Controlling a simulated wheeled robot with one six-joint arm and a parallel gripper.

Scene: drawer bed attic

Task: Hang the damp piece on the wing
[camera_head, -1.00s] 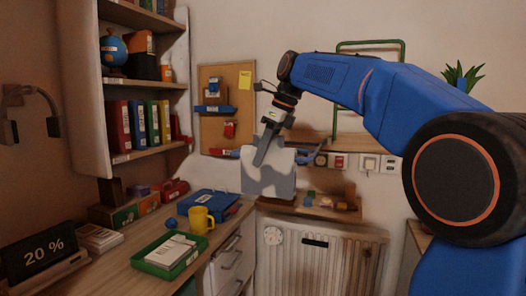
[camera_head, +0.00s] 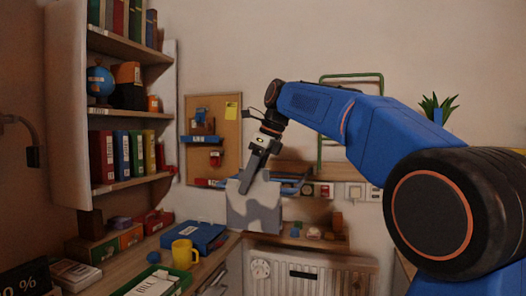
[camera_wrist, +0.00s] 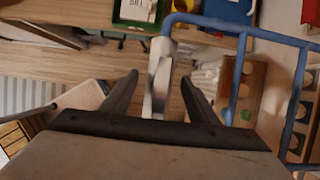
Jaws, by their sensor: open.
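The damp piece, a pale cloth with grey patches (camera_head: 255,214), hangs below my gripper (camera_head: 247,190) in the head view. In the wrist view the cloth (camera_wrist: 158,78) shows edge-on as a narrow pale strip, lying over a blue rod at its top. The blue rods of the wing (camera_wrist: 238,78) run to the right of it. My gripper (camera_wrist: 160,77) is open, with one finger on each side of the cloth and gaps on both sides. The lower part of the cloth is hidden in the wrist view.
A desk with a yellow mug (camera_head: 184,254), a blue binder (camera_head: 196,236) and a green tray (camera_head: 150,281) is at the left. A pinboard (camera_head: 231,150) is behind.

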